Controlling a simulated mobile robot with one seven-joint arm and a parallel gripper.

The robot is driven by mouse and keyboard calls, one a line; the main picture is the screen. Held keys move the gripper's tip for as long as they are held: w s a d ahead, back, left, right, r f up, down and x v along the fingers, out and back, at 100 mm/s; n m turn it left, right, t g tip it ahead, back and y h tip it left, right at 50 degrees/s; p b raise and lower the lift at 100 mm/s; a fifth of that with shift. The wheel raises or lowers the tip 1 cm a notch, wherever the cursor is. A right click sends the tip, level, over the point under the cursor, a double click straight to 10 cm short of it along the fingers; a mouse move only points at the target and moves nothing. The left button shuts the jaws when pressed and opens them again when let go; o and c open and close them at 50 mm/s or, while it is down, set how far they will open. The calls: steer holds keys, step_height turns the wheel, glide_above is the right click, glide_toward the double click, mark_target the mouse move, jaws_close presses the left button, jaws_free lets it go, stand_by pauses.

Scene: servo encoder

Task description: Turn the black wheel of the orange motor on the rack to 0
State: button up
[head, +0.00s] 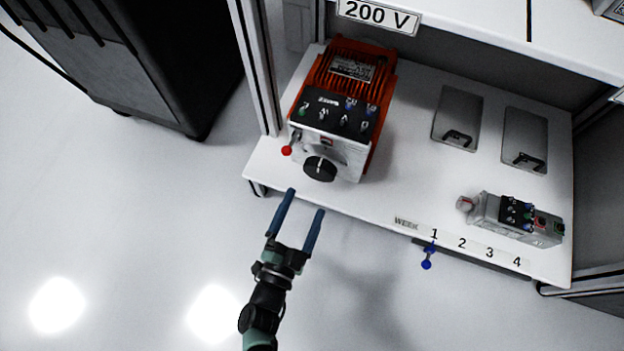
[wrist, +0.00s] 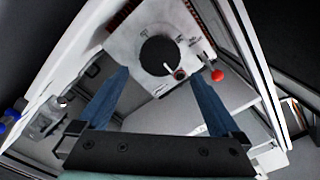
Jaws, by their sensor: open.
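The orange motor (head: 352,80) stands at the left end of the rack shelf (head: 415,150). Its black wheel (head: 320,168) is on the pale front face, which points towards my gripper. In the wrist view the black wheel (wrist: 159,55) shows as a dark disc at the upper middle, with a small round knob at its lower right. The wheel's markings are too small to read. My gripper (head: 306,203) is open, with its two blue fingers pointing at the motor's front. It is apart from the wheel, and nothing is between the fingers.
A red ball-ended lever (head: 287,150) sticks out just left of the wheel. A white rack post (head: 256,60) stands left of the motor. A grey device (head: 515,218) and a blue-knobbed lever (head: 427,258) are to the right. Open floor lies in front of the shelf.

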steer(key=shift+p+v, duration=0.3)
steer(key=shift+v, duration=1.45)
